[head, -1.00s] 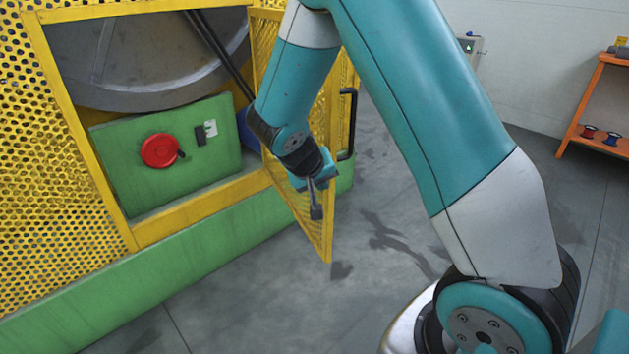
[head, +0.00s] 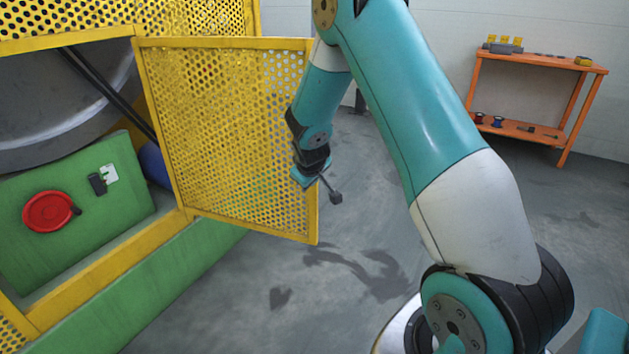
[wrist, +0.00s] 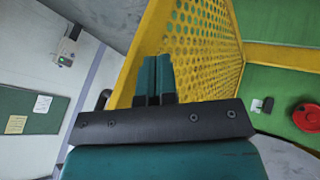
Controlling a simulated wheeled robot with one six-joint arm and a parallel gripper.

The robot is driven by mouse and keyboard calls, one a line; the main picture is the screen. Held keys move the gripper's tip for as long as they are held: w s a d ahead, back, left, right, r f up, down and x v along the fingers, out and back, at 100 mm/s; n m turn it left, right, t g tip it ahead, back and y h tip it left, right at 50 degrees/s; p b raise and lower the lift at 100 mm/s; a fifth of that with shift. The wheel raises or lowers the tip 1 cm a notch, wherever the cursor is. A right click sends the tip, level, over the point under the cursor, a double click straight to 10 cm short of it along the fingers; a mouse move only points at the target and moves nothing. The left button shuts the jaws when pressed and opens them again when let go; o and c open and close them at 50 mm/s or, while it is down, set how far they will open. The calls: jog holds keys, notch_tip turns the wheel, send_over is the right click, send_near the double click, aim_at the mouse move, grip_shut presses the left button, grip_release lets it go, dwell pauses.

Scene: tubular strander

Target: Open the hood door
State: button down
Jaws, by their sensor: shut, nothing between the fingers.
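The hood door (head: 235,140), a yellow perforated panel in a yellow frame, stands swung well out from the hood opening, its inner face towards the head camera. My gripper (head: 303,180) is at the door's free edge, on the inner side; its two teal fingers are closed together and empty in the wrist view (wrist: 154,64). They overlap the door panel (wrist: 195,50) there; I cannot tell whether they touch it.
Inside the opening are a green panel (head: 100,225) with a red handwheel (head: 48,212) and a large grey drum (head: 60,100). An orange shelf (head: 540,68) stands at the back right. The grey floor between door and shelf is clear.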

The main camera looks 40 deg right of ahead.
jog(key=shift+w+d, duration=0.1)
jog(key=shift+d, duration=0.05)
dwell(0.3)
jog(key=s+f+p+v, duration=0.1)
jog(key=s+v, duration=0.1)
jog(key=v, duration=1)
jog(key=shift+s+a+f+p, duration=0.2)
jog(key=shift+a+f+p, duration=0.1)
jog(key=shift+p, duration=0.1)
